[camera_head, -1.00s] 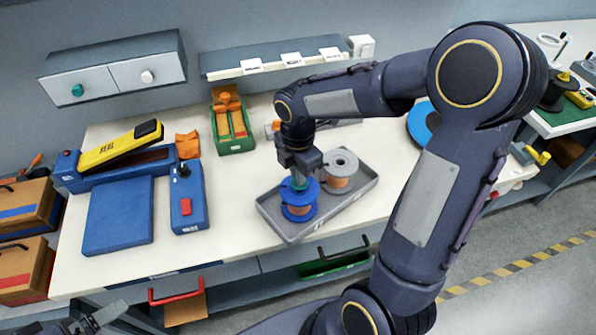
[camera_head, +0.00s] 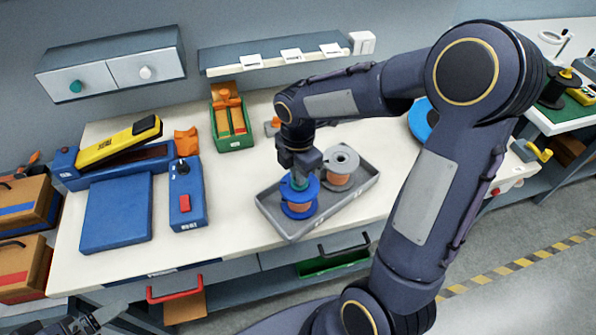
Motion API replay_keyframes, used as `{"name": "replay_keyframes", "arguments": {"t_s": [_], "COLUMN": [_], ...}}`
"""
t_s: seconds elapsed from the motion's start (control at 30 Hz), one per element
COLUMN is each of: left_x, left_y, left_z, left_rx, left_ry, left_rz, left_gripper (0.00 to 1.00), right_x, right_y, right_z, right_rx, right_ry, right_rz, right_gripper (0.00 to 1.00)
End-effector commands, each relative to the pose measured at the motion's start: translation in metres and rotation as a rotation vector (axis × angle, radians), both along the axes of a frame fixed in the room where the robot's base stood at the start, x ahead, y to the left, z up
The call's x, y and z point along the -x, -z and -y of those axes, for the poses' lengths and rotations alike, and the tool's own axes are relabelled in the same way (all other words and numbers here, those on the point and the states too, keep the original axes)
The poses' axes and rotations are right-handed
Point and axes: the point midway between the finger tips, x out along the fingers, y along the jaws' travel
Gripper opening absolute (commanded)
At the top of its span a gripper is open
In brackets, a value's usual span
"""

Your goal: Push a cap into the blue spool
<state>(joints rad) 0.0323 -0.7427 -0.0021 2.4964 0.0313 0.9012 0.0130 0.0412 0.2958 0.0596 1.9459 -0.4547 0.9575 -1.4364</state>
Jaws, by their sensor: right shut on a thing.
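The blue spool (camera_head: 299,206), wound with copper-coloured wire, stands upright at the left end of a grey tray (camera_head: 288,231). My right gripper (camera_head: 299,181) points straight down over the middle of the spool, shut on a small teal-green cap (camera_head: 300,184). The cap is at the spool's top centre; I cannot tell how deep it sits in the hole. The fingertips are partly hidden. My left gripper (camera_head: 84,323) is at the bottom left edge, away from the table, too small and cut off to judge.
A grey spool (camera_head: 343,158) stands in the tray just right of my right gripper. A green bin (camera_head: 232,141), blue box (camera_head: 186,196), blue pad (camera_head: 117,214) and yellow sealer (camera_head: 118,145) are to the left.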

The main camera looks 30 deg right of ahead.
Motion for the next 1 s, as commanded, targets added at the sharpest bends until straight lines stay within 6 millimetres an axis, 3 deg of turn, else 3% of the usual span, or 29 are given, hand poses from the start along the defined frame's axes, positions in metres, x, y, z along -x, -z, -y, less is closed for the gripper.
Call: {"name": "replay_keyframes", "arguments": {"t_s": [0.17,0.83,0.87,1.0], "left_x": [0.0,0.0,0.0,0.0], "left_y": [0.0062,0.0053,0.0053,0.0053], "left_z": [0.0,0.0,0.0,0.0], "left_rx": [0.0,0.0,0.0,0.0], "left_ry": [0.0,0.0,0.0,0.0], "left_rz": [0.0,0.0,0.0,0.0], "left_gripper": [1.0,1.0,1.0,1.0], "right_x": [0.0001,0.0003,0.0003,0.0003], "right_y": [0.008,0.0078,0.0078,0.0077], "right_z": [0.0001,-0.0001,-0.0001,-0.0001], "right_rx": [0.0,0.0,0.0,0.0], "right_ry": [0.0,0.0,0.0,0.0], "right_rz": [-0.001,-0.001,-0.001,-0.001], "right_gripper": [0.0,0.0,0.11,0.29]}}
